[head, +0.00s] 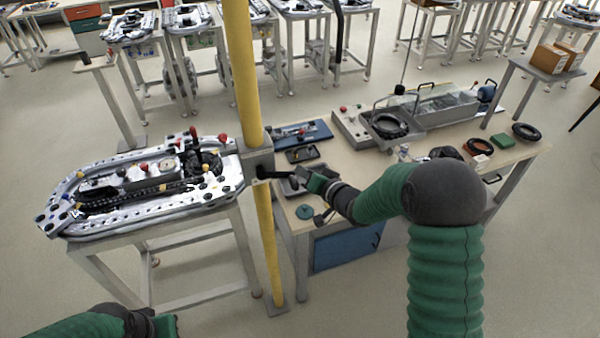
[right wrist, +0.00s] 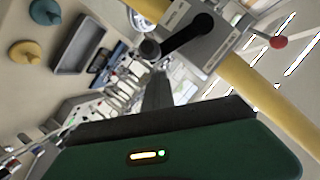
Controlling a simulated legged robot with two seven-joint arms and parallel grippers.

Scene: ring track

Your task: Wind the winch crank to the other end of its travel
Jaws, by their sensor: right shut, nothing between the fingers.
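The winch (head: 258,163) is a grey box on a yellow upright post (head: 243,75). Its black crank (head: 272,174) points right in the head view. In the right wrist view the winch's grey plate (right wrist: 205,40) shows, with the black crank arm (right wrist: 185,38) ending in a dark round knob (right wrist: 149,48). My right gripper (head: 300,172) is shut and empty beside the crank. Its fingertips (right wrist: 158,76) lie just below the knob in the wrist view; I cannot tell whether they touch it. Part of my left arm shows at the head view's bottom left; its fingers are not clear.
A ring track (head: 140,185) on a stand is left of the post. A workbench (head: 345,168) to the right carries trays, black rings and a machine. A red ball knob (right wrist: 279,41) shows beside the winch. Floor is clear in front of the post.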

